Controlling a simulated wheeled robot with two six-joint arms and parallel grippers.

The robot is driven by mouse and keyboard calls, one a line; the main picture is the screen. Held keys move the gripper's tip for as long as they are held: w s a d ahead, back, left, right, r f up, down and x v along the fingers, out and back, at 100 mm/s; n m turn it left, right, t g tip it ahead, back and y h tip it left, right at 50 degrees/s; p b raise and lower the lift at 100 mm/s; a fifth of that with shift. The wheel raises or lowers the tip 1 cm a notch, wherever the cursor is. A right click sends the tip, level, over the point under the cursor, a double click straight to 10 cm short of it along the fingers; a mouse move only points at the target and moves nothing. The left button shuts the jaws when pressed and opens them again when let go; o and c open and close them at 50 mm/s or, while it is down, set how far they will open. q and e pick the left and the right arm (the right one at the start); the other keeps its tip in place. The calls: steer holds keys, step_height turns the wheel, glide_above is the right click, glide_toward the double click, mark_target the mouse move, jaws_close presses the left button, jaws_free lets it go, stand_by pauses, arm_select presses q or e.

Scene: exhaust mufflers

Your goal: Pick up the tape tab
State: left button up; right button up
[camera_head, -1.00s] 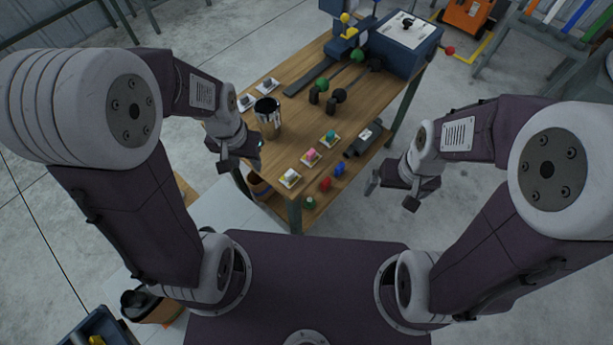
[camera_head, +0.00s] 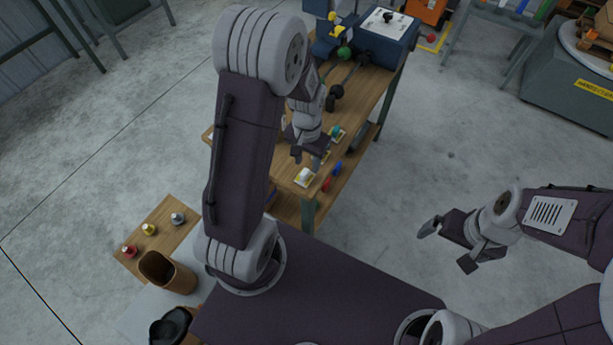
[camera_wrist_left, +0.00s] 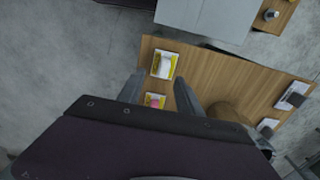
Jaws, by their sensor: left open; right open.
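Several small tabs sit on white-and-yellow cards on the wooden workbench; I cannot tell which is the tape tab. A pale tab (camera_head: 305,176) is at the bench's near corner, and a teal tab (camera_head: 337,131) is farther back. In the left wrist view the pale tab (camera_wrist_left: 165,65) is just beyond the fingers and a pink tab (camera_wrist_left: 155,100) lies between them in the picture. My left gripper (camera_head: 307,159) is open and empty above the bench, close to the pale tab. My right gripper (camera_head: 449,246) is open and empty, off the bench over the floor.
Levers (camera_head: 335,91) and a blue machine (camera_head: 385,35) stand at the back. A low wooden board (camera_head: 145,215) with several small items and a brown bin (camera_head: 165,271) are at lower left.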

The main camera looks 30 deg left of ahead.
mark_target(305, 172)
arm_select(q)
steer(key=f, duration=0.6)
steer(key=shift+a+f+b, duration=0.35)
steer(key=shift+a+b, duration=0.05)
jaws_close()
